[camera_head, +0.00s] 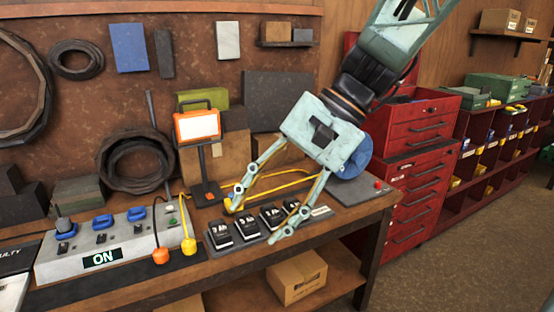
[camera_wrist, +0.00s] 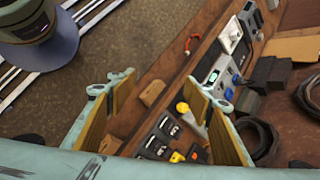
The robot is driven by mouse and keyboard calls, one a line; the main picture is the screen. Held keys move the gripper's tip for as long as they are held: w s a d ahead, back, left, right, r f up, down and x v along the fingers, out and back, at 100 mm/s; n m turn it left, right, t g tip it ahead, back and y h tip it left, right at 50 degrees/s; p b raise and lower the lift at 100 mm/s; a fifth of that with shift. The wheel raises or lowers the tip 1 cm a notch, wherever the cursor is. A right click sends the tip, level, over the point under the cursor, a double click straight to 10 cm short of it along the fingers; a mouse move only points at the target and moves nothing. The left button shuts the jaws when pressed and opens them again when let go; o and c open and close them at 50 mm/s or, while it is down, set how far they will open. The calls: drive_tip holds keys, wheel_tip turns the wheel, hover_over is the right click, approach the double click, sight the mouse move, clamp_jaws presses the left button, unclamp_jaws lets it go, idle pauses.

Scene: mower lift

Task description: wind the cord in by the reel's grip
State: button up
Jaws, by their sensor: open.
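My gripper (camera_head: 255,218) hangs over the right part of the bench with its fingers spread and nothing between them. Its two fingers also show in the wrist view (camera_wrist: 200,95). A yellow cord (camera_head: 290,182) runs behind the fingers toward the right. A blue disc (camera_head: 358,160) shows beside my gripper's palm, partly hidden by it. It may be the reel, but I cannot tell for sure. No grip on the reel is clearly visible.
Several black blocks (camera_head: 270,216) stand in a row under the fingers. An orange lamp (camera_head: 196,126) stands behind them. A control box (camera_head: 110,240) reading ON, with orange and yellow cord ends in front, is at left. A red drawer cabinet (camera_head: 415,160) stands at right.

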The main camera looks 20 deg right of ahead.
drive_tip(key=w+d+m+t+y+p, duration=0.1)
drive_tip(key=w+d+m+t+y, duration=0.2)
drive_tip(key=w, duration=0.5)
drive_tip(key=w+d+m+y+p, duration=0.1)
drive_tip(key=w+d+m, duration=0.2)
drive_tip(key=w+d, duration=0.35)
drive_tip(key=w+d+f+m+t+p, duration=0.25)
drive_tip(key=w+d+m+t, duration=0.4)
drive_tip(key=w+d, duration=0.75)
drive_tip(key=m+t+h+p, duration=0.2)
drive_tip(key=m+t+h, duration=0.6)
drive_tip(key=m, duration=0.5)
approach(361, 160)
drive_tip(key=s+h, duration=0.1)
drive_tip(key=s, duration=0.2)
drive_tip(key=shift+a+r+g, duration=0.15)
drive_tip(key=shift+r+g, duration=0.3)
drive_tip(key=shift+w, duration=0.2)
drive_tip(key=shift+w+a+b, duration=0.15)
drive_tip(key=shift+w+a, duration=0.1)
drive_tip(key=shift+w, duration=2)
drive_tip(key=shift+w+a+b, duration=0.15)
drive_tip(key=shift+w+a, duration=0.05)
drive_tip(key=shift+w, duration=2.05)
drive_tip(key=shift+w+a+b, duration=0.15)
drive_tip(key=shift+w+a, duration=0.1)
drive_tip(key=shift+w, duration=2)
drive_tip(key=shift+c, duration=0.9)
